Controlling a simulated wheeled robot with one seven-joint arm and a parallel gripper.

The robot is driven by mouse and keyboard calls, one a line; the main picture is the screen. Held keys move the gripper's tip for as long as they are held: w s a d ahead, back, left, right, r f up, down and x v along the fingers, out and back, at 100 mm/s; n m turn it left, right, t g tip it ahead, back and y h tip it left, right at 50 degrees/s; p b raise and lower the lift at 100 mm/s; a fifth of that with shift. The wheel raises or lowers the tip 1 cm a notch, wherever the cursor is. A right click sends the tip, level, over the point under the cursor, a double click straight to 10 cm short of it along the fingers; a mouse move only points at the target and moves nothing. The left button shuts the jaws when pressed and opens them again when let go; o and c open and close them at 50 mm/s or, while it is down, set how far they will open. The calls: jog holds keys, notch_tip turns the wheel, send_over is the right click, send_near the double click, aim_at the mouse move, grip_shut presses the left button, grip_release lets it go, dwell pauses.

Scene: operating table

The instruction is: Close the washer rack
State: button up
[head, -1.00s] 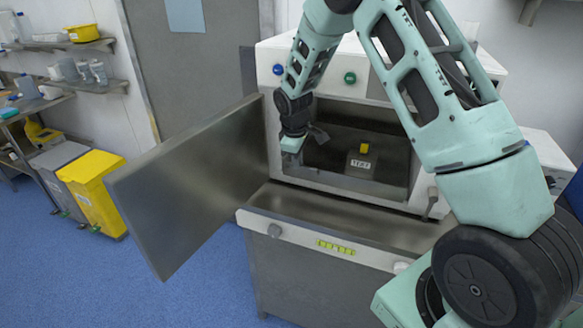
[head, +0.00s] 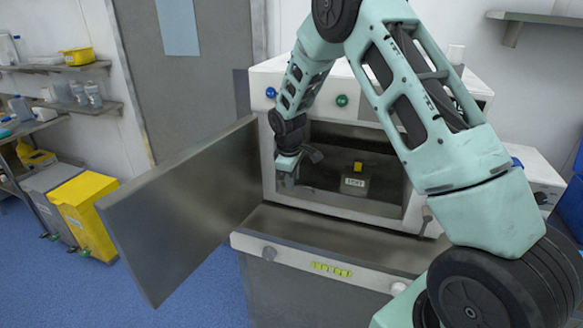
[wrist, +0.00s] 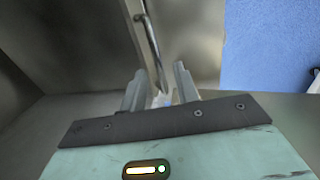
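The washer (head: 258,180) is a white and metal machine with an open front chamber. Its wide metal door (head: 185,210) stands swung open to the left. A small grey box with a yellow top and a label (head: 355,183) sits inside the chamber. No separate rack can be made out in the dark interior. My gripper (head: 288,178) hangs at the left side of the opening, near the door's hinge side. In the wrist view my gripper (wrist: 158,92) has its fingers apart. A thin metal bar (wrist: 151,45) runs down toward the gap between them; I see no clear grip on it.
A metal ledge (head: 330,238) with a knobbed panel below juts out under the chamber. A yellow bin (head: 85,210) and shelves (head: 70,68) stand at the left. Blue floor (head: 205,285) is free under the open door. A white box (head: 535,170) stands right.

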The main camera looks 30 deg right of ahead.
notch_tip(320, 180, up, 17)
jog(key=s+a+b, duration=0.2)
jog(key=b, duration=0.2)
jog(key=shift+a, duration=0.3)
